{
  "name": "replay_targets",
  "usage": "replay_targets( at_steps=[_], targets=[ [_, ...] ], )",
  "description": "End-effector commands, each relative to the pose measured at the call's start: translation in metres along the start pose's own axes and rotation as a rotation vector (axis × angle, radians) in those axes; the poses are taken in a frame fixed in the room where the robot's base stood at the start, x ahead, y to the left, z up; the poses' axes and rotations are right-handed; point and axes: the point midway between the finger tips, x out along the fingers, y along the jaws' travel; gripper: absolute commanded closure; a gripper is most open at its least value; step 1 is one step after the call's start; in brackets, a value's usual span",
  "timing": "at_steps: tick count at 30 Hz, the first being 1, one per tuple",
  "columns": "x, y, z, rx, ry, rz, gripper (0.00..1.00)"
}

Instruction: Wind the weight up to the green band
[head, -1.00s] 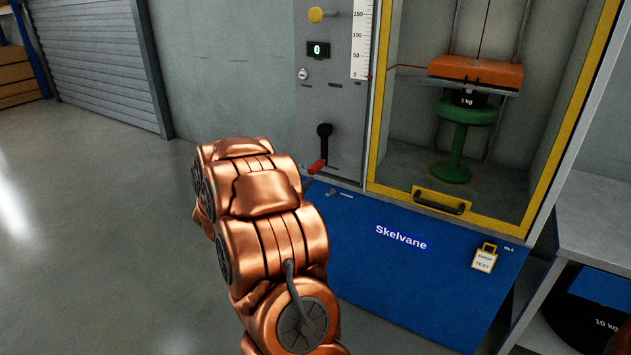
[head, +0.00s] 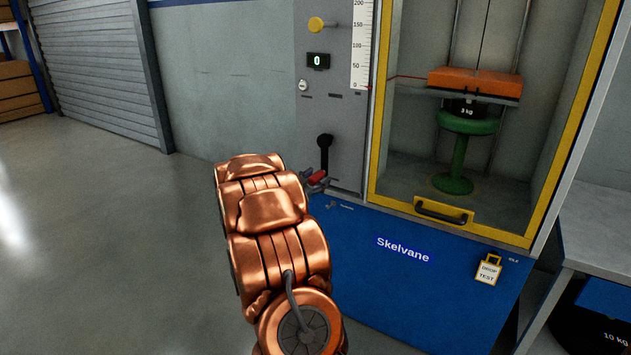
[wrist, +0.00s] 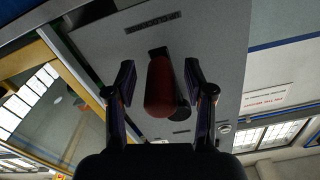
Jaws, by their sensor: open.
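The crank is a black arm on the grey panel (head: 325,145), hanging down to a red handle (head: 318,177). My gripper (head: 314,182) is at that handle, partly hidden behind my copper arm. In the wrist view my open gripper (wrist: 159,76) has one finger on each side of the red handle (wrist: 160,88), with gaps showing on both sides. The black 3 kg weight (head: 466,109) sits under an orange block (head: 475,83), just above a green stool (head: 458,150). A red pointer lies near 0 on the white scale (head: 361,50). No green band is visible.
A yellow-framed guard door (head: 445,228) with a black handle closes the test bay. A bench (head: 606,232) stands at right. The floor at left is clear.

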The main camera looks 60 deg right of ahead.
Motion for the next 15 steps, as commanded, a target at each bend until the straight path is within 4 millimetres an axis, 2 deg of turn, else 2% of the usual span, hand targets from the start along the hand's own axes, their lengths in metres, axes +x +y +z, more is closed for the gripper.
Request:
replay_targets(
  at_steps=[6,15],
  targets=[
    [0.0,-0.0001,-0.0001,0.0,0.0,0.0,0.49],
    [-0.0001,-0.0002,0.0001,0.001,-0.001,0.0,0.8]
  ],
)
